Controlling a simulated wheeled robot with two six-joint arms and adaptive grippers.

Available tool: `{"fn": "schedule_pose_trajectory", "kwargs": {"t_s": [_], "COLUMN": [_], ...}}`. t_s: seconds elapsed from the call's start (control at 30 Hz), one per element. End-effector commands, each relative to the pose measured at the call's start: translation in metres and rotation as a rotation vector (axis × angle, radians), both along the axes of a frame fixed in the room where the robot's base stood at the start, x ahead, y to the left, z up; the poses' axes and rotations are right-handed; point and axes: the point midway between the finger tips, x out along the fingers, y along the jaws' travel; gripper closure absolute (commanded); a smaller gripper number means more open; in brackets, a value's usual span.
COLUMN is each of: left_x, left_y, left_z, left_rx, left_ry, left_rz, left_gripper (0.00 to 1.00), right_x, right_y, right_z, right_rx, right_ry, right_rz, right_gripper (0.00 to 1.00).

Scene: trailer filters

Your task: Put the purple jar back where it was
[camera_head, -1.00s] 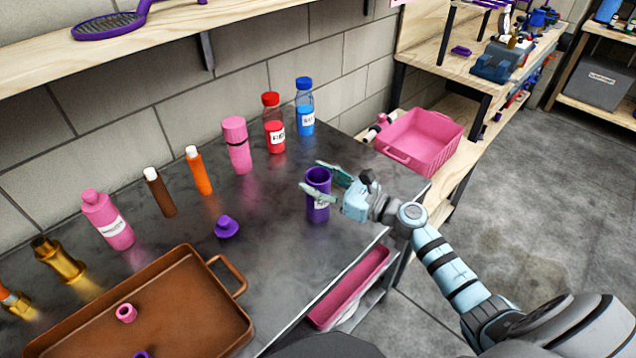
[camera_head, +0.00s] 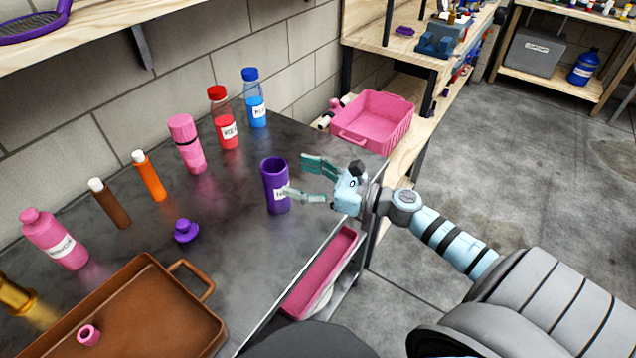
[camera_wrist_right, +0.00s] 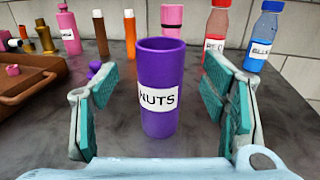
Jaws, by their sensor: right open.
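The purple jar (camera_head: 273,184) stands upright and without a lid on the dark metal table, near its right edge. In the right wrist view the jar (camera_wrist_right: 161,75) carries a white label reading "NUTS". My right gripper (camera_head: 304,180) is open just right of the jar, its fingers pointing at it. In the right wrist view the open fingers (camera_wrist_right: 162,122) stand apart on either side, with the jar ahead between them and gaps on both sides. A purple lid (camera_head: 186,231) lies on the table left of the jar. My left gripper is not in view.
A pink bottle (camera_head: 187,144), a red bottle (camera_head: 224,118) and a blue bottle (camera_head: 254,98) stand behind the jar. Orange and brown tubes and another pink bottle stand further left. A brown tray (camera_head: 190,320) lies at front left. A pink bin (camera_head: 372,120) sits beyond the table.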

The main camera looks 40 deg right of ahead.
Motion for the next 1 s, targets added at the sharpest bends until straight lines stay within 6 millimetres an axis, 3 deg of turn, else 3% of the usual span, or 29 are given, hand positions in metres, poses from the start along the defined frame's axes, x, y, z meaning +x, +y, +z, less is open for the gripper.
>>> {"fn": "schedule_pose_trajectory", "kwargs": {"t_s": [0.07,0.3,1.0], "left_x": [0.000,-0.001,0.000], "left_y": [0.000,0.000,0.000], "left_z": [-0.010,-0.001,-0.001], "left_rx": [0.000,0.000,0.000], "left_ry": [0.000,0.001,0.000], "left_rz": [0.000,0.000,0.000], "left_gripper": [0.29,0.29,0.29], "right_x": [-0.017,-0.042,-0.043], "right_y": [-0.010,-0.025,-0.026], "right_z": [-0.006,0.000,0.000], "right_rx": [-0.007,-0.001,0.002], "right_ry": [0.005,0.004,0.000], "right_rz": [0.002,0.001,-0.001], "right_gripper": [0.33,0.33,0.33]}}
